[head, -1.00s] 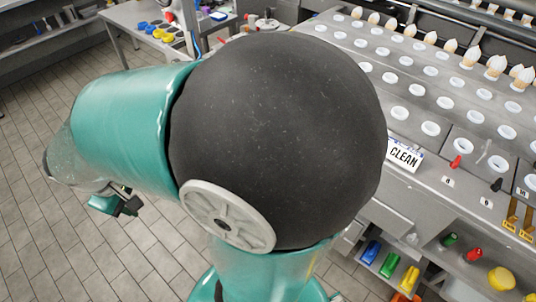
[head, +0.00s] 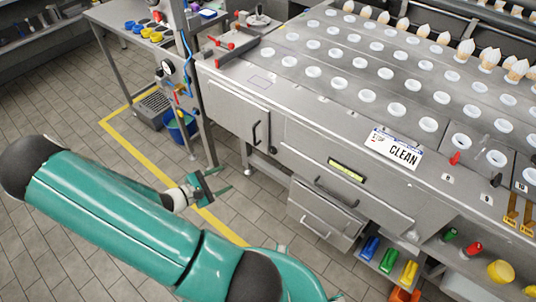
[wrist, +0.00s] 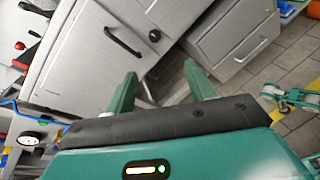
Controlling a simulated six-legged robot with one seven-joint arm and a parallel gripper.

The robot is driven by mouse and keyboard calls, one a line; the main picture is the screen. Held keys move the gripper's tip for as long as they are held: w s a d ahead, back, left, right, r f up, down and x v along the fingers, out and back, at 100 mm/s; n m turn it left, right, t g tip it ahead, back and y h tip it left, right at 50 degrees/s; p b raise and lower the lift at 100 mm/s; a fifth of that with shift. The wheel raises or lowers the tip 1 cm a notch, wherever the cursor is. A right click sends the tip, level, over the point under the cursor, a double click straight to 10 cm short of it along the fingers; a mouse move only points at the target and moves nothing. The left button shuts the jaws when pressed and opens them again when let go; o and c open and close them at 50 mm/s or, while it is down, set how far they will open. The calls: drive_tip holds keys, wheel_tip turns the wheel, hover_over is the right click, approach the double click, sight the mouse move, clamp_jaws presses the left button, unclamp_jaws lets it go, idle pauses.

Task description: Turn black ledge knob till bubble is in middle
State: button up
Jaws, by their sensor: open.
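A small black knob (head: 496,180) stands on the front ledge of the steel machine, at the right in the head view. A yellow-green strip (head: 346,171), maybe the bubble vial, is set in the machine's front below the CLEAN sign; its bubble is too small to make out. My gripper (head: 219,182) is open and empty over the floor, left of the machine and far from the ledge knob. In the wrist view its two green fingers (wrist: 162,86) point toward a cabinet, with nothing between them. A round black part (wrist: 154,36) shows beside that cabinet.
A red knob (head: 455,158) stands left of the black one on the ledge. The CLEAN sign (head: 396,149) lies nearby. Drawers (head: 325,212) and colored bottles (head: 389,263) are below. A post with a gauge (head: 167,68) stands at the left. Open tiled floor lies in front.

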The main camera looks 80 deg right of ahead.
sight(272, 151)
drive_tip(key=s+d+f+n+h, duration=0.1)
drive_tip(key=s+d+f+n, duration=0.1)
drive_tip(key=d, duration=0.4)
drive_tip(key=s+d+f+n+t+h, duration=0.1)
drive_tip(key=s+d+f+n, duration=0.1)
drive_tip(key=s+d, duration=0.3)
drive_tip(key=s+d+f+n+h, duration=0.1)
drive_tip(key=s+d, duration=0.3)
drive_tip(key=d, duration=0.4)
drive_tip(key=shift+s+d+f+n+t+h, duration=0.2)
drive_tip(key=shift+f+n+t+h, duration=0.2)
drive_tip(key=shift+f+h, duration=0.15)
drive_tip(key=shift+a, duration=0.1)
drive_tip(key=c, duration=1)
drive_tip(key=shift+o, duration=0.2)
drive_tip(key=shift+n, duration=0.3)
